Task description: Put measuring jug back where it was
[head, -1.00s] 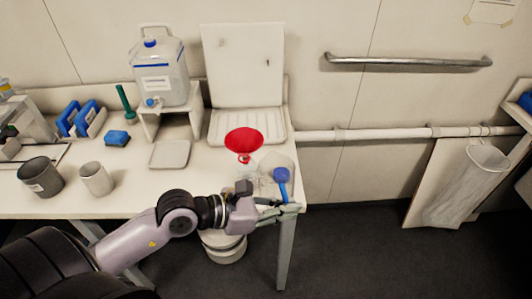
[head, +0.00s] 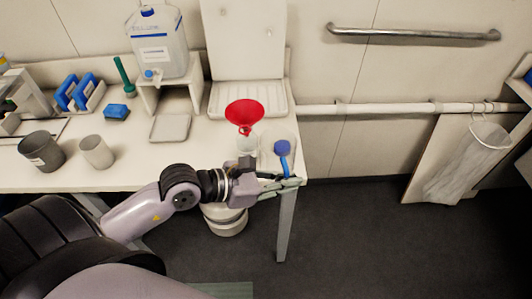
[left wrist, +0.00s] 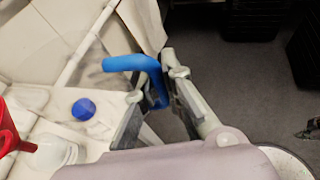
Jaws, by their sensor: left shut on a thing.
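My left gripper (head: 286,184) is at the table's front right corner. It is shut on the measuring jug by its blue handle (left wrist: 150,68), which passes between the two fingers in the left wrist view. The jug's clear body is hard to make out. It seems to lie to the left of the handle in the left wrist view, over the table edge. In the head view the handle (head: 286,167) shows just above the fingers. My right gripper is not in view.
A red funnel (head: 245,113) stands in a clear bottle (head: 247,143) left of my gripper. A blue round cap (left wrist: 83,109) is close by. A white tray (head: 170,128), grey beaker (head: 97,152) and dark beaker (head: 41,151) stand further left.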

